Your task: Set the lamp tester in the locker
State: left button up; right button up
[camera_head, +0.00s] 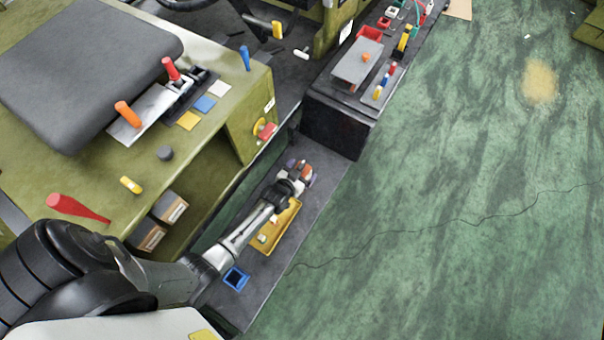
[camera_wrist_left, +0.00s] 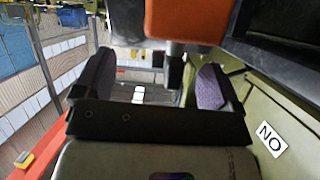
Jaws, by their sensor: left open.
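My left gripper (camera_head: 301,174) reaches out over the dark ledge beside the green vehicle body. Its two purple-grey finger pads stand apart in the left wrist view (camera_wrist_left: 154,78), with nothing between them. An orange block (camera_wrist_left: 187,20) with a dark part under it shows close at the top of that view, beyond the pads; I cannot tell whether it is the lamp tester. An open compartment (camera_head: 205,185) in the green body holds two brown boxes (camera_head: 168,206); I cannot tell whether it is the locker. My right gripper is not in view.
A yellow tray (camera_head: 289,216) lies on the ledge below my left forearm, with a blue open-topped holder (camera_head: 236,279) nearer. A dark bench (camera_head: 340,128) carries a grey plate and small parts. Levers stand on the green top.

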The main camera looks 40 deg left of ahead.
pick_arm(q)
jog(key=shift+n, duration=0.6)
jog(key=f+b, duration=0.1)
jog(key=w+a+f+b, duration=0.1)
jog(key=f+b, duration=0.2)
jog(key=f, duration=0.1)
jog(key=shift+w+a+b, duration=0.3)
jog(key=shift+w, duration=0.1)
jog(key=shift+c, duration=0.3)
jog(key=c, duration=0.3)
jog(key=shift+r, duration=0.1)
jog(key=c, duration=1.3)
